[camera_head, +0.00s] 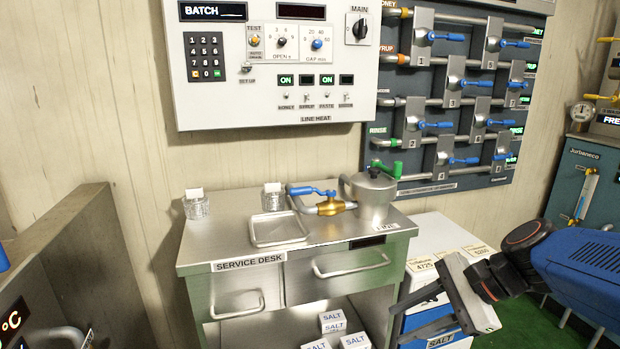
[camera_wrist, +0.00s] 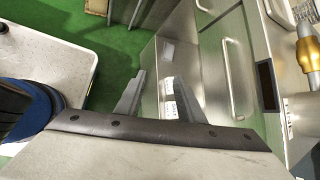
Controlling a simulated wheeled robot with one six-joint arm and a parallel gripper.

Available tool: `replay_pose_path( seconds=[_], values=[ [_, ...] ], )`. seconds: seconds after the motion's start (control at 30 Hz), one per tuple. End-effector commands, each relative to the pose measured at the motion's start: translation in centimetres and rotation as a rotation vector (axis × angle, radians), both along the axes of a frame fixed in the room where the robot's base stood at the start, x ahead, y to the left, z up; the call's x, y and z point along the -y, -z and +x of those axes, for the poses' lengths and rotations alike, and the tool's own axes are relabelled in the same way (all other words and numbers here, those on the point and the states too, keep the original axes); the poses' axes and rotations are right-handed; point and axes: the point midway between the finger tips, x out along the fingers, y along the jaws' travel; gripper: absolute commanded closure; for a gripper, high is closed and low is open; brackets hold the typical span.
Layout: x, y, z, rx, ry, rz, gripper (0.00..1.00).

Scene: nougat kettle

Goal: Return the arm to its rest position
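My blue arm (camera_head: 585,265) reaches in from the right edge in the head view. My gripper (camera_head: 400,322) is at the right of the service desk, in front of the white cabinet with labelled boxes. In the wrist view the two grey fingers of my gripper (camera_wrist: 160,85) stand apart with nothing held between them. The desk's steel drawer front (camera_wrist: 238,65) shows beyond them to the right. Whether any part of my gripper touches the desk or the boxes cannot be told.
The service desk (camera_head: 235,232) carries a tray (camera_head: 278,230), two glass jars, a steel pot (camera_head: 372,200) and a blue-handled brass valve. Salt boxes (camera_head: 333,322) sit on its lower shelf. A control panel and valve board hang behind. Green floor (camera_wrist: 122,50) shows at the right.

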Motion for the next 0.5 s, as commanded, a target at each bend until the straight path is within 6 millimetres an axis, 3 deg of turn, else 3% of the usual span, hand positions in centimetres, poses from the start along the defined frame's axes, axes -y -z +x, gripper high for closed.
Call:
replay_pose_path(
  seconds=[0.03,0.2,0.5],
  values=[
    [0.3,0.8,-1.5,0.067,-0.095,-0.1,0.65],
    [3.4,3.0,-5.0,0.296,-0.453,-0.456,0.65],
    [9.1,3.1,-7.1,0.572,-0.993,-0.939,0.65]
  ],
)
